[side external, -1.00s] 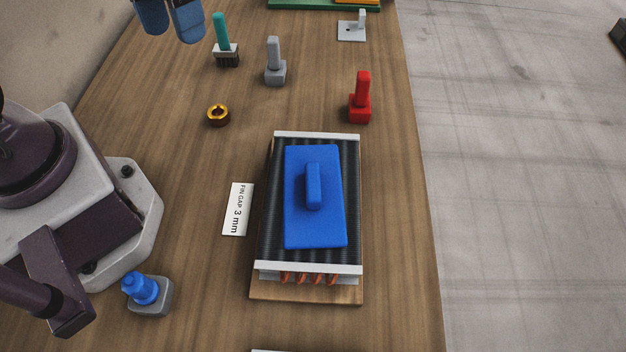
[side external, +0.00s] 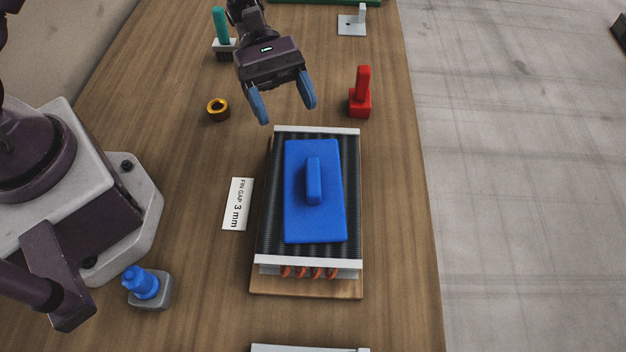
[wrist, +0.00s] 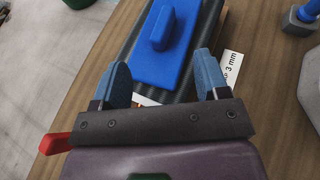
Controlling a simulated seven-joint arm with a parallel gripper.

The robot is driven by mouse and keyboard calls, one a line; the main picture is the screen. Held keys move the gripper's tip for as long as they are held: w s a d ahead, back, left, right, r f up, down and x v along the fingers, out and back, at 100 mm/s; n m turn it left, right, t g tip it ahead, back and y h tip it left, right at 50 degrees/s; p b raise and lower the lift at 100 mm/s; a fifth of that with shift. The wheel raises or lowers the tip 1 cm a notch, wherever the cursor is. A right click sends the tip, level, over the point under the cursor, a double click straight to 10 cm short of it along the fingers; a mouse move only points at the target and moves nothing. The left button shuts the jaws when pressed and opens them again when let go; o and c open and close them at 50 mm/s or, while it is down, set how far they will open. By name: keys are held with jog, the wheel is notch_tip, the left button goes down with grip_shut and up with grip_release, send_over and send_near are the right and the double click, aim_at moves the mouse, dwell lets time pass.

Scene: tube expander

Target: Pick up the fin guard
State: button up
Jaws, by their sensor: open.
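The fin guard is most likely the blue rectangular plate (side external: 327,222) with an upright blue handle (side external: 313,180). It lies flat on the dark finned coil (side external: 270,215), which has white end rails and copper bends at its near end. My gripper (side external: 283,107) is open and empty, above the far end of the coil. Its two blue fingers straddle open air. In the wrist view the fingers (wrist: 160,85) point toward the plate (wrist: 155,65), and the handle (wrist: 163,28) shows beyond them. The plate is apart from the fingers.
A red handled block (side external: 360,98) stands right of my gripper and a brass ring (side external: 218,109) left. A teal-handled brush (side external: 221,35) is behind. A "FIN GAP 3 mm" card (side external: 238,204) lies left of the coil. A blue-topped grey block (side external: 147,287) stands front left.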

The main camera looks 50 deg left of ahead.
aim_at(315, 172)
jog(key=x, duration=1)
jog(key=shift+w+f, duration=0.1)
jog(key=shift+f, duration=0.1)
jog(key=shift+a, duration=0.1)
grip_shut()
